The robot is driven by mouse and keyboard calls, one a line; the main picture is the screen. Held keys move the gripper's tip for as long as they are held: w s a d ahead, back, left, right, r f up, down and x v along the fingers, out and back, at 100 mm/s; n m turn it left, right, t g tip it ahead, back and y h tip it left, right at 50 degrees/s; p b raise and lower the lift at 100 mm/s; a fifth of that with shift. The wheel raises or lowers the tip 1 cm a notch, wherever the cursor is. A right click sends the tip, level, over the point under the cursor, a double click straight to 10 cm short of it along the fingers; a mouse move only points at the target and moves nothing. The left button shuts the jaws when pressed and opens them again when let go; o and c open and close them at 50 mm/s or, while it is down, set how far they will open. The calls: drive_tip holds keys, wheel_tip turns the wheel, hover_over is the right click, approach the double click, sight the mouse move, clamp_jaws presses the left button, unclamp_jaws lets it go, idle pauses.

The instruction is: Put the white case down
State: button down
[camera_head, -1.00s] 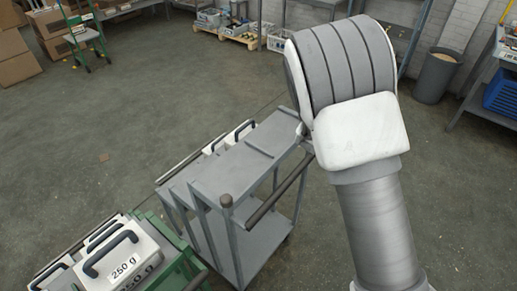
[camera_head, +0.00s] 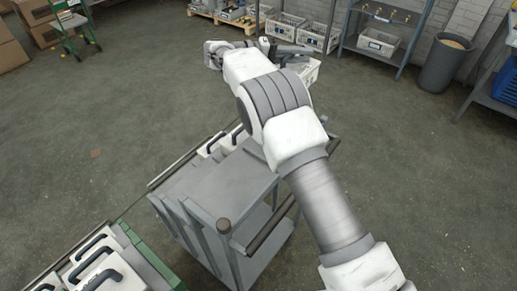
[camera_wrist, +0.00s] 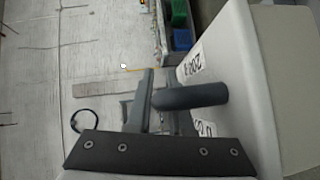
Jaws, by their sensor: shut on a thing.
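My gripper (camera_wrist: 148,100) is shut on the dark handle (camera_wrist: 190,95) of a white case (camera_wrist: 245,90). The case fills the right side of the wrist view, with a black printed label on it that I cannot fully read. In the head view the held case (camera_head: 308,72) shows partly behind my arm, above the floor beyond the grey cart. The gripper (camera_head: 284,50) there is small and partly hidden, and the case's underside is not visible.
A green cart (camera_head: 150,258) with several white cases (camera_head: 105,272) is at lower left. Shelving (camera_head: 385,30) and a bin (camera_head: 446,62) stand behind.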

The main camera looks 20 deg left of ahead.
drive_tip(key=shift+a, duration=0.6)
drive_tip(key=shift+s+f, duration=0.15)
drive_tip(key=s+d+f+b, duration=0.2)
drive_tip(key=s+f+b, duration=0.1)
drive_tip(key=s+f, duration=0.7)
drive_tip(key=shift+s+d+f, duration=0.15)
drive_tip(key=shift+s+f, duration=0.1)
drive_tip(key=shift+s, duration=0.2)
drive_tip(key=shift+f, duration=0.1)
drive_tip(key=c, duration=0.8)
unclamp_jaws()
